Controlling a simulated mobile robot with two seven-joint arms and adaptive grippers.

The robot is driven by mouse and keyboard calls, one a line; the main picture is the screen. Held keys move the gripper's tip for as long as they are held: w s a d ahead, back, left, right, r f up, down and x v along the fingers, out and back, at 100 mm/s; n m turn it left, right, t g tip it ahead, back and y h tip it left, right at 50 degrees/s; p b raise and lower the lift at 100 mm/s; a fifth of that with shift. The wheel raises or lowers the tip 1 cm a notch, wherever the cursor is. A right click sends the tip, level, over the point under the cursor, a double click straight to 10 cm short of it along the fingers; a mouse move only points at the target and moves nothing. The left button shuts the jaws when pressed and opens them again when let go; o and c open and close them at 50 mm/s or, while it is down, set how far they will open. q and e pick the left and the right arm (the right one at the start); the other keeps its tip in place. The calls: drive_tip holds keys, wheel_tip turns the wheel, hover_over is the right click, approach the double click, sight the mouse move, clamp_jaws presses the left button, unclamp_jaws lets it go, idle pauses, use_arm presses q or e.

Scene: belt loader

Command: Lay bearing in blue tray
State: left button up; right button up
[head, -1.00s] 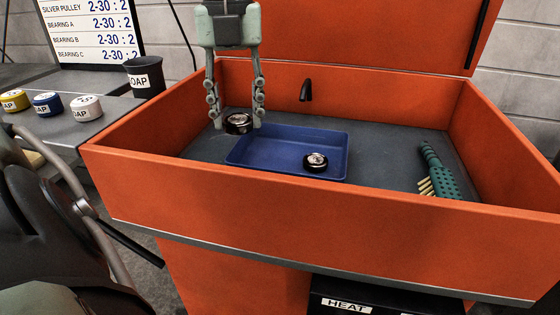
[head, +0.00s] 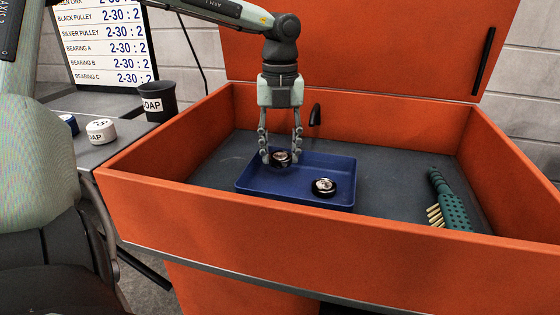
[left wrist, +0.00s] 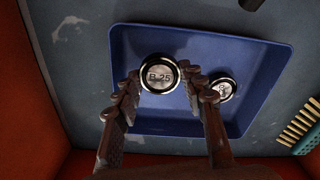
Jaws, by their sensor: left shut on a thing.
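The blue tray (head: 333,168) lies on the grey floor of the orange basin. My left gripper (head: 280,158) is shut on a round metal bearing (head: 281,158) over the back left part of the tray. In the left wrist view the held bearing (left wrist: 159,74) reads "B-25" and sits between the fingertips (left wrist: 160,82). I cannot tell whether it touches the tray floor. A second bearing (head: 324,187) lies in the tray at the front right; it also shows in the left wrist view (left wrist: 223,88), partly behind a finger. My right gripper is out of view.
The orange basin (head: 250,222) has raised walls and an upright lid behind. A black spout (head: 315,113) stands behind the tray. A green brush (head: 450,202) lies to the right. Soap tubs (head: 101,131) and a black cup (head: 157,101) stand on the left bench.

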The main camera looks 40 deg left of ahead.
sight(280, 156)
use_arm(q)
wheel_tip(280, 156, down, 3)
drive_tip(key=shift+r, duration=0.1)
drive_tip(key=shift+f, duration=0.2)
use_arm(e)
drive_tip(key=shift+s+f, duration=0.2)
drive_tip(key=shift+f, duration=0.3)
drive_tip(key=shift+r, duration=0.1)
use_arm(q)
drive_tip(key=shift+f, duration=0.1)
drive_tip(key=o, duration=1.2)
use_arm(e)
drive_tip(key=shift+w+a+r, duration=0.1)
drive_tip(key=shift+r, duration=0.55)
